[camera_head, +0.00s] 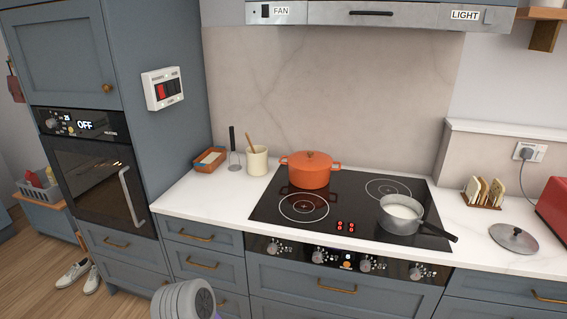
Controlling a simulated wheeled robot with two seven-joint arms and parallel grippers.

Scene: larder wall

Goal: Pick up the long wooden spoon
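A thin wooden handle (249,142) sticks up, leaning left, out of a cream crock (258,161) on the white counter, left of the hob. It looks like the long wooden spoon; its lower end is hidden inside the crock. Neither of my grippers is in view. Only a grey, rounded link of my arm shows at the bottom edge, well below the counter front.
A dark-handled utensil (233,150) stands left of the crock, beside a terracotta dish (210,160). An orange pot (310,170) and a saucepan (401,214) of white contents sit on the black hob (345,205). Counter in front of the crock is clear.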

